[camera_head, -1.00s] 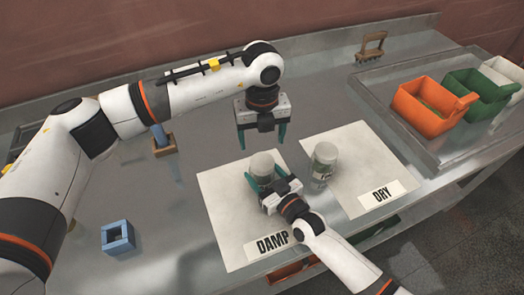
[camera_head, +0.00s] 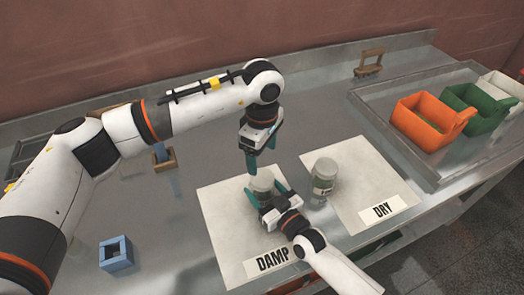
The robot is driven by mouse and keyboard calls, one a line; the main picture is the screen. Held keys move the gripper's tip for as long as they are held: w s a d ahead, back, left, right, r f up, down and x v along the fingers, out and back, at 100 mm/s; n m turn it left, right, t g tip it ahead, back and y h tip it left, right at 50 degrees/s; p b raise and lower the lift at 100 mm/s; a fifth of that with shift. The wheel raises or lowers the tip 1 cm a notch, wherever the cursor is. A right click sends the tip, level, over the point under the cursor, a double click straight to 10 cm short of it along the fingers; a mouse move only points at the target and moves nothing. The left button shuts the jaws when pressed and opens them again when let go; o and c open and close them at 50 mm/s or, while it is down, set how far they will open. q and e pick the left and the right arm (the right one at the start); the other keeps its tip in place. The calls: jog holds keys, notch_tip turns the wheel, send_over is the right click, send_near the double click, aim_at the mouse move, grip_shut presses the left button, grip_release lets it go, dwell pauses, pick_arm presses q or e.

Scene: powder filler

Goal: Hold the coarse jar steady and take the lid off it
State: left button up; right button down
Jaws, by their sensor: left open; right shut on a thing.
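A jar (camera_head: 262,184) stands upright on the mat marked DAMP (camera_head: 229,228). My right gripper (camera_head: 264,192) is shut around its body from the front. My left gripper (camera_head: 262,164) is open and points down just above and behind that jar, its fingers close to the jar's top. The jar's top is partly hidden by the fingers, and its label cannot be read.
An orange scoop bin (camera_head: 425,120), a green one (camera_head: 475,112) and a white one (camera_head: 503,88) sit in the metal tray at the right. A blue square block (camera_head: 116,254) lies at the front left. A wooden-handled tool (camera_head: 370,62) stands at the back.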

aim_at(262, 177)
pick_arm(q)
jog(key=m, duration=0.4)
jog(key=shift+m, duration=0.4)
jog(key=m, duration=0.4)
jog(key=shift+m, duration=0.3)
jog(key=m, duration=0.7)
jog(key=shift+f, duration=0.55)
notch_tip(262, 177, down, 7)
jog(key=shift+r, duration=0.1)
